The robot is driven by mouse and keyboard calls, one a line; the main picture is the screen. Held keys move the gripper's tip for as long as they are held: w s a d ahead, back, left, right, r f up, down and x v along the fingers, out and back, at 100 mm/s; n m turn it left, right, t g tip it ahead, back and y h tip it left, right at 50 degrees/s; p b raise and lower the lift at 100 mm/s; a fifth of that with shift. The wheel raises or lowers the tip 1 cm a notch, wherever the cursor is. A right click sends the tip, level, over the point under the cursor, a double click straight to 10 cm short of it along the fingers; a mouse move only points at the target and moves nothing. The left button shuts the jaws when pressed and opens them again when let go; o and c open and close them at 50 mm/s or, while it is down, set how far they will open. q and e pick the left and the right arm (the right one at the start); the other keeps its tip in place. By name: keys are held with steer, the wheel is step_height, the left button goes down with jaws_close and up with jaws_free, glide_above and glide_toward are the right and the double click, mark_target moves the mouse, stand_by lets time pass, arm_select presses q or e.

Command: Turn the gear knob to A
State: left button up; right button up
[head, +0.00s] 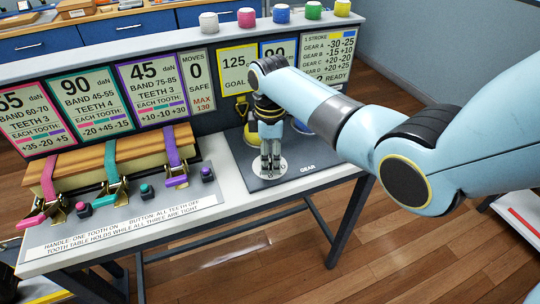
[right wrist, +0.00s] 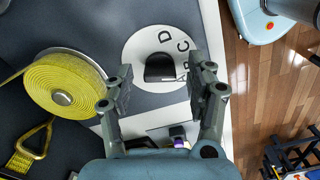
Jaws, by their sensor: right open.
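The gear knob (right wrist: 160,68) is a small black knob on a white round dial (right wrist: 139,45) in the right wrist view. The dial bears the letters D, C and B; a mark below B is partly covered by the right finger. I cannot tell which letter the knob points to. My right gripper (right wrist: 159,86) is open, its two fingers apart on either side of the knob, with no clear contact. In the head view my right gripper (head: 271,168) points down over the dial (head: 284,165) and hides the knob. My left gripper is not in view.
A yellow strap roll (right wrist: 45,88) lies left of the dial in the right wrist view. In the head view, pink, teal and purple straps (head: 176,155) with buckles cross a wooden block at left.

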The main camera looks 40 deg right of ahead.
steer(key=c, duration=1.1)
steer(key=shift+c, duration=0.2)
steer(key=shift+r+m+p, duration=0.1)
steer(key=shift+m+p, duration=1.2)
steer(key=shift+m, duration=0.2)
steer(key=shift+m+p, duration=0.65)
steer(key=shift+m, duration=0.45)
steer(key=shift+m+p, duration=0.45)
steer(key=shift+m, duration=0.75)
